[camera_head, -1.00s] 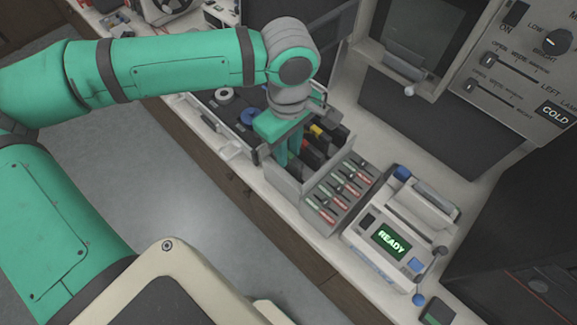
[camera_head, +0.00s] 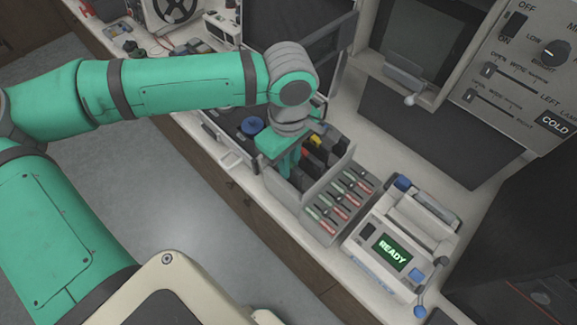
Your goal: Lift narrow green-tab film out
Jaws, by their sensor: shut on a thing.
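My gripper (camera_head: 288,163) points down into the left part of a grey open box (camera_head: 290,193) on the counter. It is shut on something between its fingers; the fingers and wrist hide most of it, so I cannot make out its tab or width. To the right of the fingers, several dark films (camera_head: 322,160) stand upright in the box. One carries a yellow tab (camera_head: 317,140) and one a red tab. I see no green tab clearly, as the gripper is green too.
A rack of red and green-handled tools (camera_head: 338,205) stands right of the box. Beyond it is a press with a READY display (camera_head: 391,249). A dark case with a blue reel (camera_head: 251,125) lies behind left. An upright cabinet with a screen (camera_head: 405,45) stands at the back.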

